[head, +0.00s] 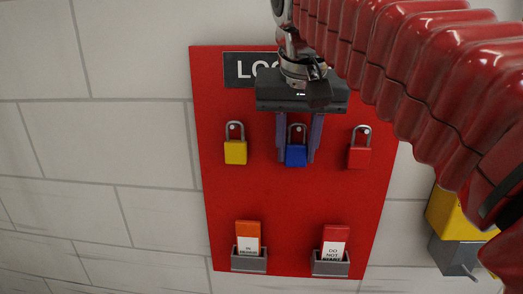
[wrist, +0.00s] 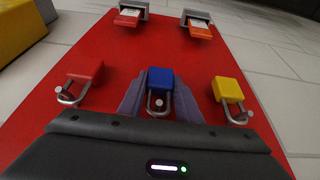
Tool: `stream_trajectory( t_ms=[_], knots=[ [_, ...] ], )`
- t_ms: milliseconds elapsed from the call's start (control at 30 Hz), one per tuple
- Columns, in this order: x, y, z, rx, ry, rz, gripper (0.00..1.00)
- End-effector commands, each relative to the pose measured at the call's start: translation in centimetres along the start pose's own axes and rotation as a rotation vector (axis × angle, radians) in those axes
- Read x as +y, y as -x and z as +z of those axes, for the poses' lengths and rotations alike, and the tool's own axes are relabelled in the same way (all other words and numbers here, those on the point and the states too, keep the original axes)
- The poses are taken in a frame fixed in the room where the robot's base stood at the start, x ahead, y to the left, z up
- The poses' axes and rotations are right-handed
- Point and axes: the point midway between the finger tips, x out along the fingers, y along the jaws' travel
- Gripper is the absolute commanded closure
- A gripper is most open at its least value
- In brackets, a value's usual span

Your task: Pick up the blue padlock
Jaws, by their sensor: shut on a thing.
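The blue padlock (head: 296,155) hangs in the middle of a row of padlocks on the red board (head: 290,205). Its silver shackle is around a peg. My gripper (head: 297,158) reaches down in front of the board with one finger on each side of the blue body, shut on it. In the wrist view the blue padlock (wrist: 160,80) sits between the fingertips of my gripper (wrist: 160,88), its shackle towards the gripper's palm and still at the peg. I cannot tell whether the padlock is lifted off the board.
A yellow padlock (head: 235,151) hangs to the left and a red padlock (head: 359,156) to the right, both close to the fingers. Two grey holders with tags (head: 248,262) (head: 330,268) are lower on the board. A yellow and grey box (head: 455,225) is at the right.

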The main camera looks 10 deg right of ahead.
Motion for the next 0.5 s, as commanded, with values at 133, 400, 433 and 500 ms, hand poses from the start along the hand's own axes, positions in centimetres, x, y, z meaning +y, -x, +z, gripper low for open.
stream_trajectory(
  t_ms=[133,400,433,500],
  knots=[
    [0.0,0.1,-0.1,0.000,0.000,0.000,0.92],
    [0.0,1.2,-0.6,0.001,0.001,-0.001,0.93],
    [0.0,1.4,-0.6,0.001,0.001,-0.001,0.93],
    [-0.1,1.7,0.1,0.001,0.002,-0.001,0.93]
  ],
)
